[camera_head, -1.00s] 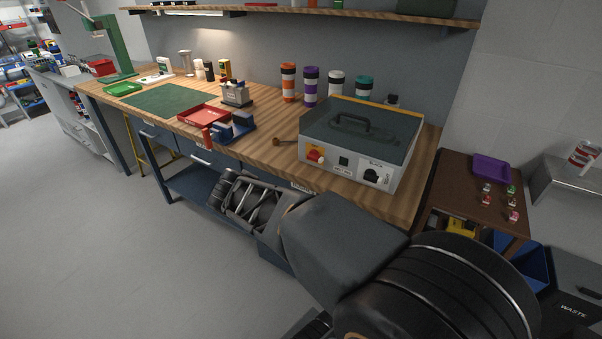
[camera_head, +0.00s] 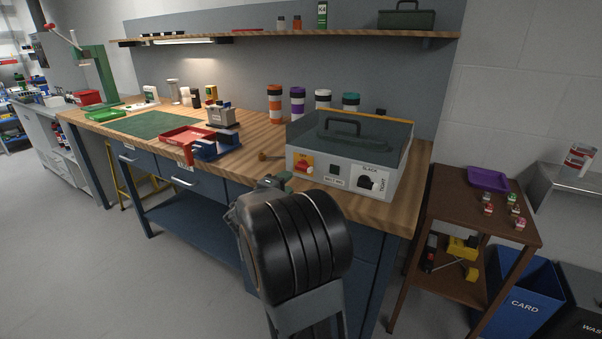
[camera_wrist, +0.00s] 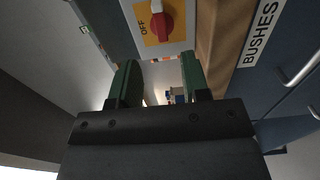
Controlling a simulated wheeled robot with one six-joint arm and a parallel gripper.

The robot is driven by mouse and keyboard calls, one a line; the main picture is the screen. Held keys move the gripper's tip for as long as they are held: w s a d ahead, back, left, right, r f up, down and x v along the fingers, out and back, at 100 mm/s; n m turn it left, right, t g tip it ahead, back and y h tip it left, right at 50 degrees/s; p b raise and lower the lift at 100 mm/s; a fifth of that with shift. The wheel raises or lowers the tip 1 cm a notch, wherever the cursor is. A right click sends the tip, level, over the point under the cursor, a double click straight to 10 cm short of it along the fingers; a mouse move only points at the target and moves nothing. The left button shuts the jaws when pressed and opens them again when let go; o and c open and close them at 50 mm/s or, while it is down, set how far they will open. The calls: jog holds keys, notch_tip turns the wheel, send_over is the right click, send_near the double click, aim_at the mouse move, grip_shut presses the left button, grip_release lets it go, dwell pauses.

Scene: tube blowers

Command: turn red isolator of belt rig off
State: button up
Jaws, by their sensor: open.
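A black rotary switch (camera_head: 369,181) is at the right of the same panel. The bench edge and a BUSHES drawer label (camera_wrist: 262,32) lie close to my gripper. A red tray (camera_head: 187,136) and blue clamp-like item (camera_head: 215,149) stand left. A brown cart (camera_head: 470,220) stands right.

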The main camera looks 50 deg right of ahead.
aim_at(302, 169)
jog(key=x, duration=0.9)
grip_shut()
